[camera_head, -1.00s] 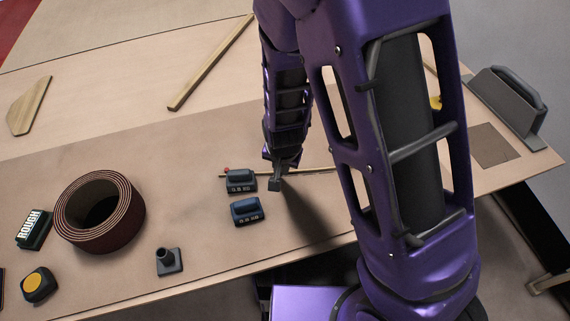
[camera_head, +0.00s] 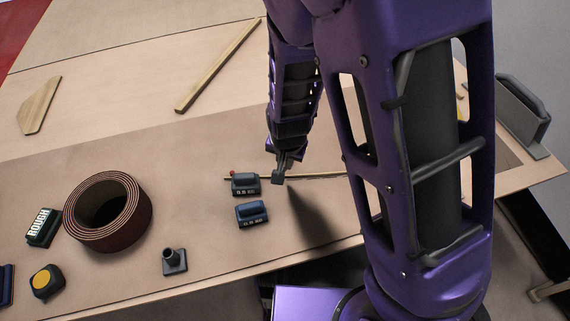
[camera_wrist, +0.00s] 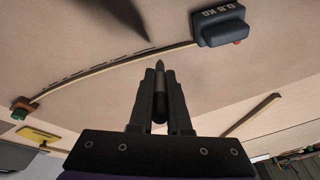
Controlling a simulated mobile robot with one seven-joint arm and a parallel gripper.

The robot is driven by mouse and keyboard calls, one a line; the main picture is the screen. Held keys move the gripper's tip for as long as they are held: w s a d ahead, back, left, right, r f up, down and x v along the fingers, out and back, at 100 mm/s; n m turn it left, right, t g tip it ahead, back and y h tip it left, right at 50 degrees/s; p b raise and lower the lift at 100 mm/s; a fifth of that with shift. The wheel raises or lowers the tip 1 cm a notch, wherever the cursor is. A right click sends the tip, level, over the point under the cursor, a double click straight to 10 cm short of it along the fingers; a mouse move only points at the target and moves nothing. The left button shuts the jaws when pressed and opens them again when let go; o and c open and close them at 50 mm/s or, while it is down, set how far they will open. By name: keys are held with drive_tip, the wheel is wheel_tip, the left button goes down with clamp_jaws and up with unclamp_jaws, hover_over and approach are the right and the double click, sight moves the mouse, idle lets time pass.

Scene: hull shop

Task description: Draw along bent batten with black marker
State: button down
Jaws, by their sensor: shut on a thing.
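My gripper (camera_head: 281,172) is shut on a dark marker, low over the table. In the wrist view the marker (camera_wrist: 159,90) stands between the fingers, its pointed tip close beside the batten. I cannot tell whether the tip touches the surface. The thin pale batten (camera_wrist: 115,66) curves from a brown block (camera_wrist: 24,103) at left to a dark 0.8 KG weight (camera_wrist: 219,27). A broken dark line (camera_wrist: 90,69) runs along the batten's other side. In the head view my arm hides part of the batten (camera_head: 315,177); the weight (camera_head: 245,184) sits at its left end.
A second weight (camera_head: 251,214) lies in front. A brown roll (camera_head: 107,210), a ROUGH block (camera_head: 41,227), a yellow-topped block (camera_head: 47,283) and a small dark stand (camera_head: 174,262) are at left. A loose wooden strip (camera_head: 218,66) lies behind. A grey handled tool (camera_head: 523,115) stands at right.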

drive_tip(key=shift+r, duration=4.4)
drive_tip(key=shift+f, duration=0.1)
